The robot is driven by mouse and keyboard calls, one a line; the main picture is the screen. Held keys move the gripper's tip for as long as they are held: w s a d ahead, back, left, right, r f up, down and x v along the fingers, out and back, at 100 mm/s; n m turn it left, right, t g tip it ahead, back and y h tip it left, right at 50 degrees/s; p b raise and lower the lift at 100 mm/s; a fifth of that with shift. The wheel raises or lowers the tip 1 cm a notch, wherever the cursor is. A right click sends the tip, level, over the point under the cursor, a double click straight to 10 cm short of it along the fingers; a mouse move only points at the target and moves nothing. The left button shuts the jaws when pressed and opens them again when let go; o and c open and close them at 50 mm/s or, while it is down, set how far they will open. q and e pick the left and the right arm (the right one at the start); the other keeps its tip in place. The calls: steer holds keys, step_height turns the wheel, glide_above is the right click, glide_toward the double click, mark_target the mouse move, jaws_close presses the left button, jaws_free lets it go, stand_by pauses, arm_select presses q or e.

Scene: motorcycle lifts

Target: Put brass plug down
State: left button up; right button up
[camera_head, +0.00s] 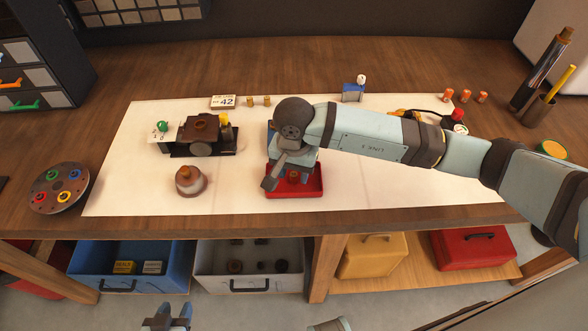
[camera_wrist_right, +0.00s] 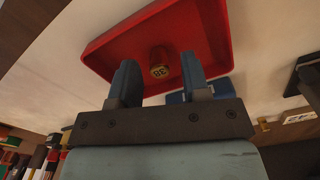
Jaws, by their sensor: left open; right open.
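The brass plug (camera_wrist_right: 160,62), with a brass end marked 38, is in the red tray (camera_wrist_right: 105,45) in the right wrist view. The red tray (camera_head: 312,192) also shows in the head view, on the pale mat, partly hidden by my right arm. My right gripper (camera_wrist_right: 162,82) is open over the tray. Its two blue fingers stand apart on either side of the plug's near end, with a visible gap to it. My left gripper (camera_head: 168,320) is open and empty at the bottom edge of the head view, away from the bench top.
A dark fixture (camera_head: 200,135) and a round brown-topped pot (camera_head: 190,181) stand left of the tray. A card marked 42 (camera_head: 223,102) and two small brass pieces (camera_head: 258,101) lie behind. A blue block (camera_head: 353,92) stands at the back. The mat's right front is clear.

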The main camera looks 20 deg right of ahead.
mark_target(294, 173)
steer(key=shift+r, duration=0.4)
step_height(294, 173, up, 12)
steer(key=b, duration=0.1)
steer(key=shift+f, duration=0.2)
